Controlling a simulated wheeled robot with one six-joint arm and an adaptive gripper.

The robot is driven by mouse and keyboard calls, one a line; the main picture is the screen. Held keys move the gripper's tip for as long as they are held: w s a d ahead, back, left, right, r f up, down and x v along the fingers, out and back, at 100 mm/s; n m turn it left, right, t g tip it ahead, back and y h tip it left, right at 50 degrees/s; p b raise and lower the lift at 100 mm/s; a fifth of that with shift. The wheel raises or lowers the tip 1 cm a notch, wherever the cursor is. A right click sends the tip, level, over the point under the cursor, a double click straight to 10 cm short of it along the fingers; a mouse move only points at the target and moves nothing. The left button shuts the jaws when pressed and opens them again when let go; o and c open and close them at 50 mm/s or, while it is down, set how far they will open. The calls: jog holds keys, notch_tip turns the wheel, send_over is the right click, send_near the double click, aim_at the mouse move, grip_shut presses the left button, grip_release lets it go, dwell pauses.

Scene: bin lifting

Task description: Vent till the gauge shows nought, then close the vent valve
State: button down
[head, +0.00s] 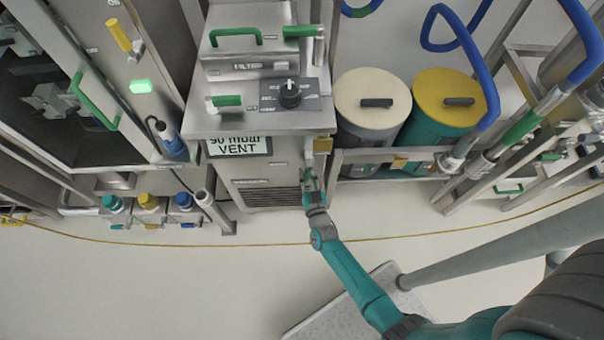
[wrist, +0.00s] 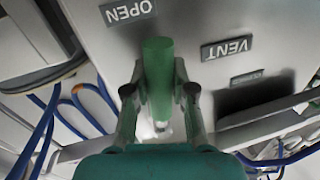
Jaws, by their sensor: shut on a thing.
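The gauge display (head: 238,146) on the front of the steel cabinet reads 90 mbar VENT. The green vent valve handle (wrist: 158,65) is between the two fingers of my gripper (wrist: 158,92), which is shut on it. An OPEN label (wrist: 128,11) is above and left of the handle and a VENT label (wrist: 227,48) is to its right, both upside down in the wrist view. In the head view my gripper (head: 311,186) is at the cabinet's right front edge, and it mostly hides the handle. The valve body behind the fingers is largely hidden.
A black selector knob (head: 290,93) and a green-handled lever (head: 226,101) are on the cabinet top. A cream-lidded drum (head: 372,95) and a yellow-lidded drum (head: 442,95) stand to the right behind a steel rail. The floor (head: 150,285) in front is clear.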

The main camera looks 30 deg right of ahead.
jog(key=shift+s+d+n, duration=0.3)
jog(key=shift+d+n, duration=0.2)
jog(key=shift+n, duration=0.3)
jog(key=c, duration=0.9)
grip_release()
jog(key=shift+c, duration=0.2)
jog(key=shift+s, duration=0.1)
jog(key=v, duration=1.1)
jog(key=shift+s+r, duration=0.2)
jog(key=shift+s, duration=0.2)
jog(key=shift+a, duration=0.1)
